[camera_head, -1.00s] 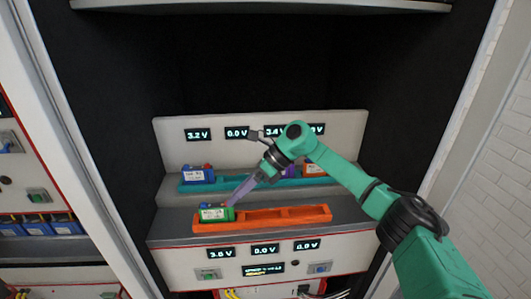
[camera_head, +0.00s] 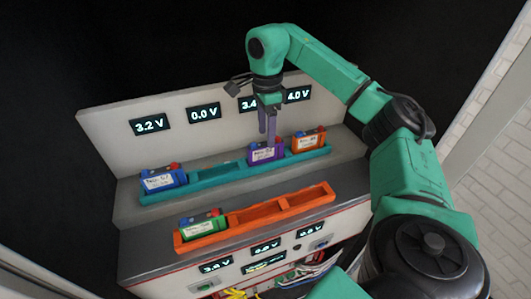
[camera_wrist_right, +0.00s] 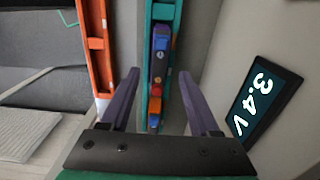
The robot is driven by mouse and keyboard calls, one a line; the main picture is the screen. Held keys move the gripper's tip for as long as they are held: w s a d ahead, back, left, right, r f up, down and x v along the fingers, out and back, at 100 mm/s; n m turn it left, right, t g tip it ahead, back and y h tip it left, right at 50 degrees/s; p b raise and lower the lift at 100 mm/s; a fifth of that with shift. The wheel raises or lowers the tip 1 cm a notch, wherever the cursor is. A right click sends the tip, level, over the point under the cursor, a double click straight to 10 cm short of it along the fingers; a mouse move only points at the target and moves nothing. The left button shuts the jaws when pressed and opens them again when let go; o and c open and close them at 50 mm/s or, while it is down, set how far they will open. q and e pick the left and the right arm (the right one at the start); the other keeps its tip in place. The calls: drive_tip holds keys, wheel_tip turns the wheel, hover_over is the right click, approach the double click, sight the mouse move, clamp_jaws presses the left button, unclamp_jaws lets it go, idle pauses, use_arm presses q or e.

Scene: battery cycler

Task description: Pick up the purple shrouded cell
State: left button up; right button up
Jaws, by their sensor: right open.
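The purple shrouded cell (camera_head: 264,153) stands in the teal tray (camera_head: 218,176) on the upper step, just left of the orange cell (camera_head: 308,142). My right gripper (camera_head: 268,138) points down over it, fingers apart and the tips close to its top. I cannot tell whether the tips touch it or reach past its top edge. In the right wrist view, the two purple fingers of my gripper (camera_wrist_right: 158,95) spread to either side of the teal tray and the cell tops in it. My left gripper is not in view.
A blue cell (camera_head: 160,180) stands at the teal tray's left end, with a gap beside it. In front, the orange tray (camera_head: 281,205) holds a green cell (camera_head: 203,225) at its left; its other slots are empty. The back panel (camera_head: 103,122) carries voltage displays.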

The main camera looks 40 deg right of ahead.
sight(266, 147)
wheel_tip(266, 147, down, 4)
drive_tip(key=shift+a+f+p, duration=0.1)
drive_tip(key=shift+f+p, duration=0.05)
drive_tip(key=shift+p, duration=0.75)
drive_tip(key=shift+s+f, duration=0.1)
drive_tip(key=shift+f, duration=0.4)
drive_tip(key=c, duration=0.9)
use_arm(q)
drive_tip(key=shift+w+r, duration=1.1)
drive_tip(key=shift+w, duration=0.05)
use_arm(e)
clamp_jaws()
